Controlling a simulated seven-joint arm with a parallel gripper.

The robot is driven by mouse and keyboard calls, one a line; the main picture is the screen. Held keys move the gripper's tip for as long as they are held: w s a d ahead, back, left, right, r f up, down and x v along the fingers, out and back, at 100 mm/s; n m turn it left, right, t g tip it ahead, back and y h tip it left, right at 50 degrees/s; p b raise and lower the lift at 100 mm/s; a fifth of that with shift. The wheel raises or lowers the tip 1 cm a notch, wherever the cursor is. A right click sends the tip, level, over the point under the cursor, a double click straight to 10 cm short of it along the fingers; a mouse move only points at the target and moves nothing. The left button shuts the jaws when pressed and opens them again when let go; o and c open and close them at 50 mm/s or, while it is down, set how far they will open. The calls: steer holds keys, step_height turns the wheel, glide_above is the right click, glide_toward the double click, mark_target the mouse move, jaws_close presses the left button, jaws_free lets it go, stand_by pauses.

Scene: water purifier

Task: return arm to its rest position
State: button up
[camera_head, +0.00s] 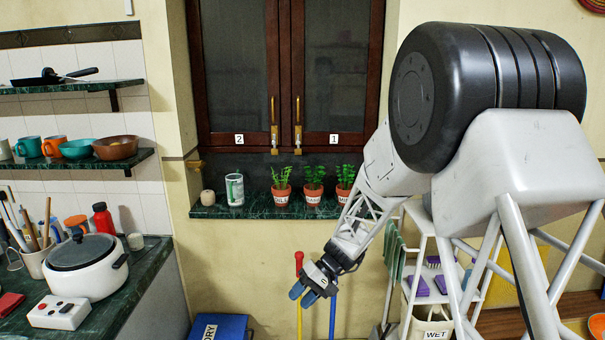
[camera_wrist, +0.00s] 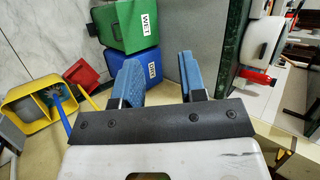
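My gripper (camera_head: 308,292) hangs low in the middle of the camera_head view, at the end of my arm. It points down and to the left, in front of the cream wall below the window sill. In the camera_wrist view my gripper (camera_wrist: 158,70) shows two blue finger pads set well apart, with nothing held between them. The fingers appear clear of the surrounding objects. My arm reaches down from its large black joint at the upper right of the camera_head view.
A blue DRY bin (camera_wrist: 146,62) and a green WET bin (camera_wrist: 118,25) stand beyond the fingers. A yellow bucket (camera_wrist: 15,101) is at left. A counter (camera_head: 150,262) holds a white cooker (camera_head: 85,275). Potted plants (camera_head: 281,195) line the sill (camera_head: 222,212). A white rack (camera_head: 415,215) stands right.

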steer(key=s+d+r+m+t+h, duration=0.1)
steer(key=s+d+r+t+h, duration=0.1)
steer(key=s+d+r, duration=0.4)
steer(key=s+d+r+m+t+h, duration=0.1)
steer(key=s+d+r+h, duration=0.3)
steer(key=s, duration=1.3)
steer(key=s+d+r+m+t+h, duration=0.1)
steer(key=s+d+r+t+h, duration=0.2)
steer(key=s+d+r, duration=0.5)
steer(key=s+r, duration=0.3)
steer(key=s, duration=0.1)
steer(key=shift+d+r+t, duration=0.25)
steer(key=shift+d+t, duration=0.1)
steer(key=shift+t, duration=0.05)
